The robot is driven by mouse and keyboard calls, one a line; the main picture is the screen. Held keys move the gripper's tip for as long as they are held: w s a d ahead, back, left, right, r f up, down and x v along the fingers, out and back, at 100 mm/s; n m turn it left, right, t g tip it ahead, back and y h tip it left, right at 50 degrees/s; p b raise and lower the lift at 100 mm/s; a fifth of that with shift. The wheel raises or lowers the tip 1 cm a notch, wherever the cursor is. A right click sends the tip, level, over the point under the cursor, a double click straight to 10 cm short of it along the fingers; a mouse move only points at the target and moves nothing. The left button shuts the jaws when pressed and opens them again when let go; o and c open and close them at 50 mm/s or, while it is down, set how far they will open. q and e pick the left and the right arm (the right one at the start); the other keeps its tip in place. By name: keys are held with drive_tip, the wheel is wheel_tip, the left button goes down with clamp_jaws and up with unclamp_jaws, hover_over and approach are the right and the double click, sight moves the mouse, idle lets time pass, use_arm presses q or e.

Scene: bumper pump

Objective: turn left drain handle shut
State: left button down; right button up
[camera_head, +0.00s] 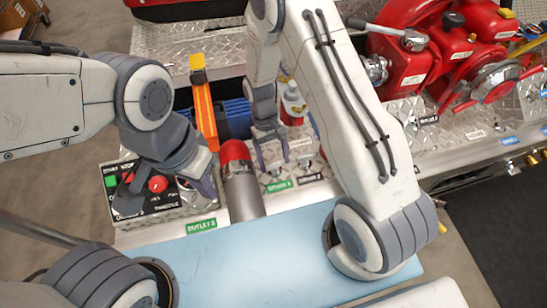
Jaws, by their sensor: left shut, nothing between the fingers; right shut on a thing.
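The drain fittings sit along the diamond-plate panel's front edge, near a green drain label (279,186) and a black label (310,178). My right gripper (274,158) reaches down above the green label, shut on a small fitting that looks like a drain handle. The fingers hide most of it, so its turn angle cannot be told. My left gripper (167,192) is shut and empty, over the control box (112,183) with red knobs, left of the drain labels. Which handle is the left drain's is not clear.
Red pump machinery (460,50) fills the back right. A light-blue surface (260,265) in front is clear.

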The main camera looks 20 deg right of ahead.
drive_tip(key=shift+m+y, duration=0.4)
drive_tip(key=shift+m, duration=0.6)
drive_tip(key=o, duration=1.2)
drive_tip(key=shift+r, duration=0.1)
drive_tip(key=b+v, duration=0.1)
drive_tip(key=v, duration=0.9)
drive_tip(key=shift+r, duration=0.2)
